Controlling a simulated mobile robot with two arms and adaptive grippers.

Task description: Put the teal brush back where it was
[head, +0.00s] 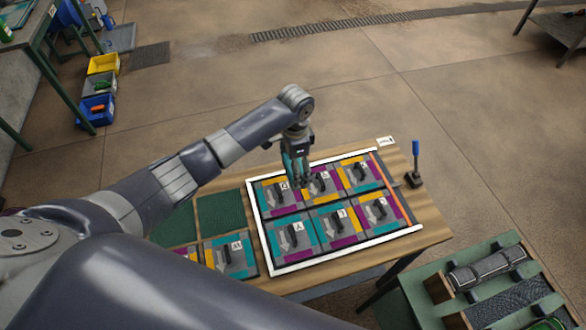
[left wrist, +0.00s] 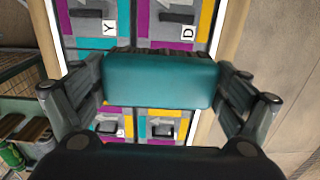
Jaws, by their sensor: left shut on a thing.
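My left gripper (head: 297,178) is shut on the teal brush (left wrist: 160,80), holding it by its two ends above the white-framed board (head: 274,270). The brush is a teal block with dark bristles along its far edge in the left wrist view; its teal side also shows in the head view (head: 288,167). The board holds several square tiles with coloured patches, black handles, grey arrows and letter tags. The brush hides part of the tiles in the left wrist view. My right gripper is not in view.
The board lies on a wooden table (head: 428,238). Dark green pads (head: 220,212) and loose tiles (head: 230,256) lie to its left. A blue-handled upright tool (head: 415,165) stands at the right edge. A green rack (head: 395,300) with rollers is at lower right.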

